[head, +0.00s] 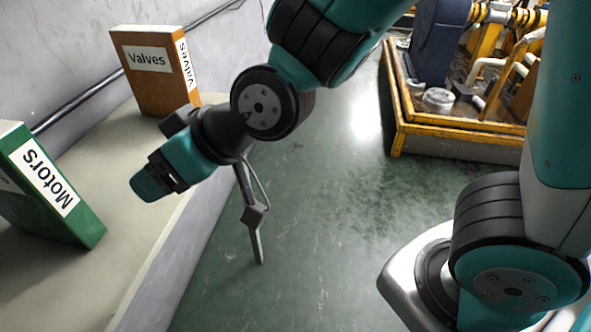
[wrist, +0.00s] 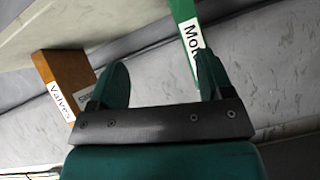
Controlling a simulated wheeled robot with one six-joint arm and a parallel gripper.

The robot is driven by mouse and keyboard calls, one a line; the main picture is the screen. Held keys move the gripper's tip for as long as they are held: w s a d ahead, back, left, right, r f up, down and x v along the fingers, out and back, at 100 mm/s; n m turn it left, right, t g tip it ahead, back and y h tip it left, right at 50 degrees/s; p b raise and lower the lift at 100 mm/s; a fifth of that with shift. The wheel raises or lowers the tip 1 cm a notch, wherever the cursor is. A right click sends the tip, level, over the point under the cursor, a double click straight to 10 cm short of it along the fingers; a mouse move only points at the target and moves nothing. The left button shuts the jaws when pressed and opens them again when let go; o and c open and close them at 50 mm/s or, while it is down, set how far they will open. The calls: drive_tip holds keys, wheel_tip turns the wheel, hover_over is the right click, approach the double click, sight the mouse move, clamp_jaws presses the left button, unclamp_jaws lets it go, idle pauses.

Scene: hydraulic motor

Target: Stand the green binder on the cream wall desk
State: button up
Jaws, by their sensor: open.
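The green binder (head: 60,205), with a white "Motors" label, stands upright on the cream wall desk (head: 95,285) at the left of the head view. Its left part is cut off by the picture edge. My gripper (head: 148,180) is in the air to the right of the binder, apart from it, pointing left. In the wrist view both fingers of my gripper (wrist: 160,78) are spread with nothing between them. Part of the green binder (wrist: 185,12) shows beyond the right finger, which covers some of its label. The desk (wrist: 70,28) shows at the upper left there.
An orange "Valves" binder (head: 160,88) stands farther back on the desk, behind my gripper; it also shows in the wrist view (wrist: 68,70). A dark pipe (head: 75,103) runs along the wall. A yellow-framed machine tray (head: 450,133) is at the right. Green floor between is open.

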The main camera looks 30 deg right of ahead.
drive_tip(key=s+d+r+g+h, duration=0.2)
drive_tip(key=s+d+g+h, duration=0.2)
drive_tip(key=s+d, duration=0.7)
drive_tip(key=shift+s+d+r+m+g+h, duration=0.3)
drive_tip(key=shift+s+d+m+g, duration=0.1)
drive_tip(key=shift+d+g, duration=0.6)
